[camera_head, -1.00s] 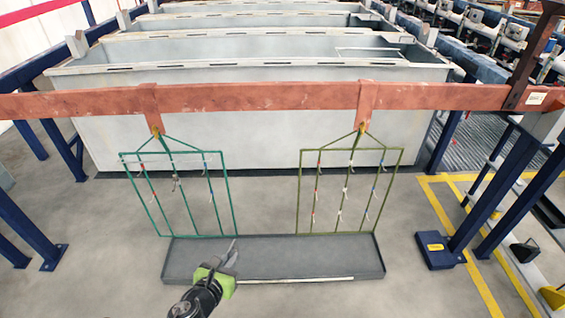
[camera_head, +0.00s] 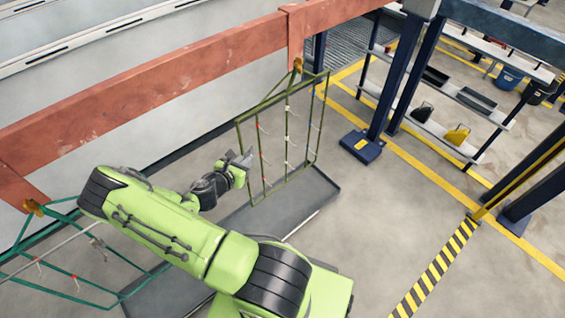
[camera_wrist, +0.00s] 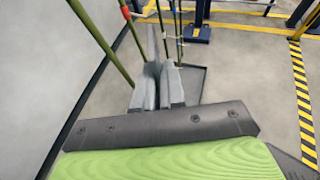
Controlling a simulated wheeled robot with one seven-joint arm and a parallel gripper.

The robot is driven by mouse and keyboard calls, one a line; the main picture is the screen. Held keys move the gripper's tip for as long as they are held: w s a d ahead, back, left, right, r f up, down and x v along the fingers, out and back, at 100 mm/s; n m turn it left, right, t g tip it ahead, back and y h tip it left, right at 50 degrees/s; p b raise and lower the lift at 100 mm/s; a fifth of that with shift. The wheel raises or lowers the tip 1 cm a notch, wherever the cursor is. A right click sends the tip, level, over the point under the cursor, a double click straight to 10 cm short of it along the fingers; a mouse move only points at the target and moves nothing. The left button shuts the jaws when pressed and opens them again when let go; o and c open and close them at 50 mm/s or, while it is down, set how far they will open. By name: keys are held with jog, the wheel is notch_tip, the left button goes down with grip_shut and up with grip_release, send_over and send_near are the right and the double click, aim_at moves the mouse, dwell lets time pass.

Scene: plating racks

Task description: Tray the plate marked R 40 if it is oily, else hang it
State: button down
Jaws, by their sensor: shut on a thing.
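My gripper (camera_head: 238,166) is shut on a thin grey plate (camera_wrist: 152,42), seen almost edge-on in the wrist view. No mark on the plate is legible, and I cannot tell whether its face is oily. In the head view my gripper is beside the left side of the olive rack (camera_head: 287,125), which hangs from the orange beam; contact cannot be told. The olive bars (camera_wrist: 100,40) also show close by in the wrist view. A dark grey tray (camera_head: 325,190) lies on the floor below. My arm hides its middle.
A teal rack (camera_head: 60,288) hangs at the lower left, partly behind my arm. The orange beam (camera_head: 150,85) crosses above, before a pale tank wall. A blue post (camera_head: 405,75) and shelves (camera_head: 450,140) stand at right. The floor between tray and yellow line is clear.

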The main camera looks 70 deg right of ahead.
jog(key=s+d+f+m+g+b, duration=0.1)
jog(key=s+d+f+m+g, duration=0.1)
jog(key=s+d, duration=0.5)
jog(key=s+g, duration=0.1)
jog(key=s, duration=0.2)
jog(key=shift+f+m, duration=0.3)
jog(key=shift+f, duration=0.1)
jog(key=shift+s+d, duration=0.1)
jog(key=w+d+b, duration=0.1)
jog(key=w+d, duration=0.3)
jog(key=w, duration=0.4)
jog(key=shift+f+b, duration=0.25)
jog(key=shift+b, duration=0.1)
jog(key=shift+w+d, duration=0.15)
jog(key=shift+w, duration=0.2)
jog(key=shift+w+d+f+b, duration=0.1)
jog(key=shift+w+d+b, duration=0.25)
jog(key=shift+w, duration=0.25)
